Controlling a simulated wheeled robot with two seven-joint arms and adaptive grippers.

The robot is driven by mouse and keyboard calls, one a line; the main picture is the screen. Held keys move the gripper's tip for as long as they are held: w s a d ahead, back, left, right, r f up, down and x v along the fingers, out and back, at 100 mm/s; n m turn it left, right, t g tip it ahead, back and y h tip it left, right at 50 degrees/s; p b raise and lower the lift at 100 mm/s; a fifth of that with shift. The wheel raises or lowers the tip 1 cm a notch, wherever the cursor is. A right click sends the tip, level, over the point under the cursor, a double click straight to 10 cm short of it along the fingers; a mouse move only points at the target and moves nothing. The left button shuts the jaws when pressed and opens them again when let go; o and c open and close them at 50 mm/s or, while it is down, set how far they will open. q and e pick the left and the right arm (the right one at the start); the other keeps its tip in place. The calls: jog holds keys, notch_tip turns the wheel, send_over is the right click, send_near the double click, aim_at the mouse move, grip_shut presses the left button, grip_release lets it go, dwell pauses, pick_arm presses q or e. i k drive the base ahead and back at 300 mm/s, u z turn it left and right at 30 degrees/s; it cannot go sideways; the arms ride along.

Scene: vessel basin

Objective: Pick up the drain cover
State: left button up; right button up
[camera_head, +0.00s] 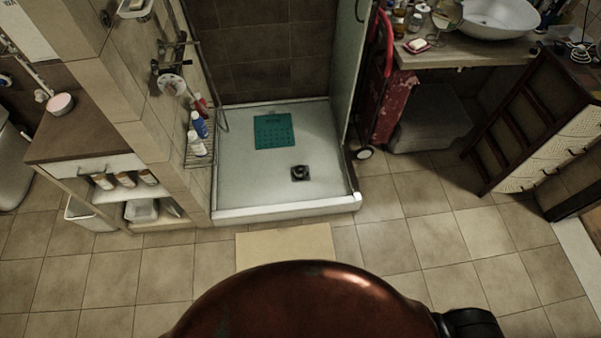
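The drain cover (301,173) looks like a small dark square piece with a rounded top. It lies on the white shower tray (240,178), right of the tray's middle and near its front edge. From this distance I cannot tell whether it sits in the drain or loose on top. Neither of my grippers shows in the head view. Nothing is touching the drain cover.
A teal mat (274,131) lies behind the cover. The tray has a raised front rim (285,211), with a beige mat (285,244) on the tiles before it. A bottle rack (199,150) stands left; a glass panel (347,75) and red trolley (385,90) stand right.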

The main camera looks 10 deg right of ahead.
aim_at(299, 171)
jog(key=z, duration=1.2)
jog(key=i, duration=1.8)
jog(key=u, duration=2.85)
